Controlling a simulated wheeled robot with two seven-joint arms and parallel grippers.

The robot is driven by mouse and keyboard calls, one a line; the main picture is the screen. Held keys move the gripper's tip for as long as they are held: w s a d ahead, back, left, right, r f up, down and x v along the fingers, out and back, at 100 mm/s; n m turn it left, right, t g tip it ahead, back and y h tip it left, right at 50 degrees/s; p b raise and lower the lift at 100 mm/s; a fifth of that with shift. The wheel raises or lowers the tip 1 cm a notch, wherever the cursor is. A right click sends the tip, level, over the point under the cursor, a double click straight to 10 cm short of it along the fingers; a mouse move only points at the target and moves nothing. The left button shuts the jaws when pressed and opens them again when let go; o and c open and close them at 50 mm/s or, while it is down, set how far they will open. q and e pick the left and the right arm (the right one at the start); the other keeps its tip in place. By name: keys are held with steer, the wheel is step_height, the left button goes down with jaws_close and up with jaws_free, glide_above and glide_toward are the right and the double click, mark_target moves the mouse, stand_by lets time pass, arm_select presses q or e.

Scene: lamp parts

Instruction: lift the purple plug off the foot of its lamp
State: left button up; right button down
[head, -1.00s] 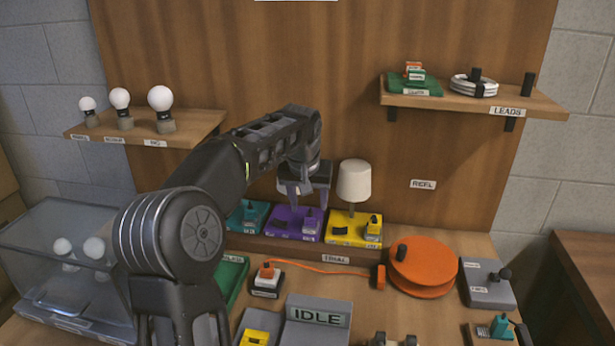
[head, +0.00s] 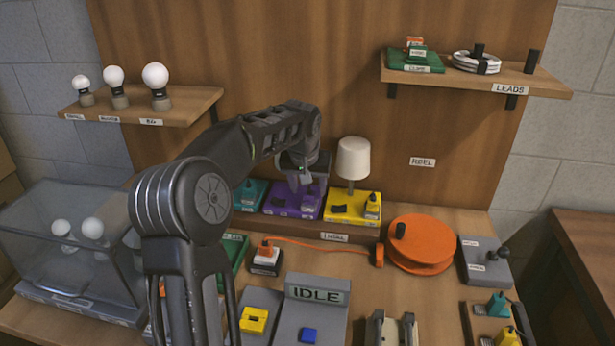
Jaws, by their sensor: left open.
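The purple lamp foot (head: 283,205) sits on the raised strip at the back of the table, between a teal foot (head: 245,193) and a yellow one. The purple plug (head: 308,204) stands at the right side of the purple foot. My left gripper (head: 301,182) is open just above the purple foot, with its fingers pointing down near the plug. The gripper hides part of the foot and the top of the plug. I cannot tell whether the fingers touch the plug or straddle it. My right gripper is not in view.
A yellow foot (head: 350,213) with a white-shaded lamp (head: 353,159) stands close on the right. An orange reel (head: 420,245), an IDLE sign (head: 318,292) and a grey box (head: 485,264) are in front. A glass case (head: 70,240) is at the left. Shelves hang above.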

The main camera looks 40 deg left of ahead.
arm_select(q)
steer(key=shift+x, duration=1.25)
jaws_close()
steer(key=c, duration=0.6)
jaws_free()
jaws_close()
steer(key=shift+r+p, duration=0.65)
steer(key=shift+r, duration=0.2)
